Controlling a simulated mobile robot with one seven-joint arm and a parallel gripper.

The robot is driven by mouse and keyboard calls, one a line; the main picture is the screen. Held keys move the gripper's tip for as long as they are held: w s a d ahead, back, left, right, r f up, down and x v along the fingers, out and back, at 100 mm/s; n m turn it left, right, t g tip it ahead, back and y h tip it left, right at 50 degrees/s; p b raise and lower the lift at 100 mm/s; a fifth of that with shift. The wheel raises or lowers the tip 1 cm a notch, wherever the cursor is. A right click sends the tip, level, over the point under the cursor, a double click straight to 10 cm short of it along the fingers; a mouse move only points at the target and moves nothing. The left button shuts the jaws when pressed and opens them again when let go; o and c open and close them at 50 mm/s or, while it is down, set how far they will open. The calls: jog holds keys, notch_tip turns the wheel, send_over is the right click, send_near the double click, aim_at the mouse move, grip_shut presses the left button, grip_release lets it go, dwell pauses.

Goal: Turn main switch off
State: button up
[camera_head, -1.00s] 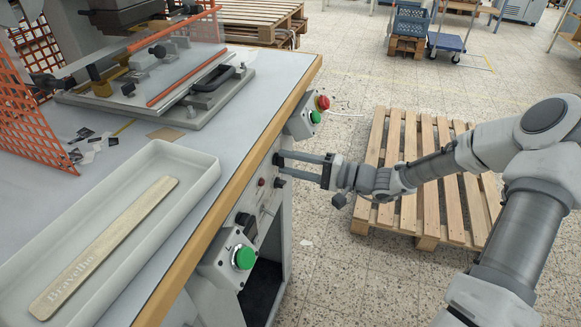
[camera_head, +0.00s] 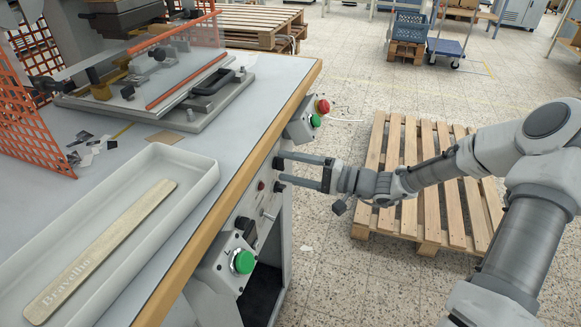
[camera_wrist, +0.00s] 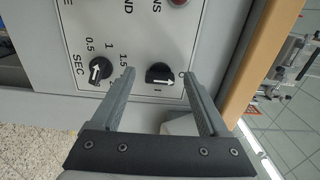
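The main switch (camera_wrist: 160,73) is a black rotary knob on the light grey control panel, with the marks "0" and "I" beside it in the wrist view. It also shows as a small dark knob (camera_head: 277,161) in the head view. The "I" mark lies below the knob and the "0" to its right. My gripper (camera_wrist: 158,72) is open, with one finger on each side of the knob. I cannot tell whether the fingers touch it. In the head view my gripper (camera_head: 283,167) reaches the panel from the right.
A SEC timer knob (camera_wrist: 100,70) sits just outside the left finger. The table's wooden edge (camera_head: 235,162) runs above the panel. A red emergency button (camera_head: 322,105) and green buttons (camera_head: 242,262) are mounted along the front. A wooden pallet (camera_head: 430,215) lies under my arm.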

jog(key=shift+d, duration=0.1)
jog(key=p+v, duration=0.3)
jog(key=v, duration=1.4)
jog(key=shift+s+d, duration=0.1)
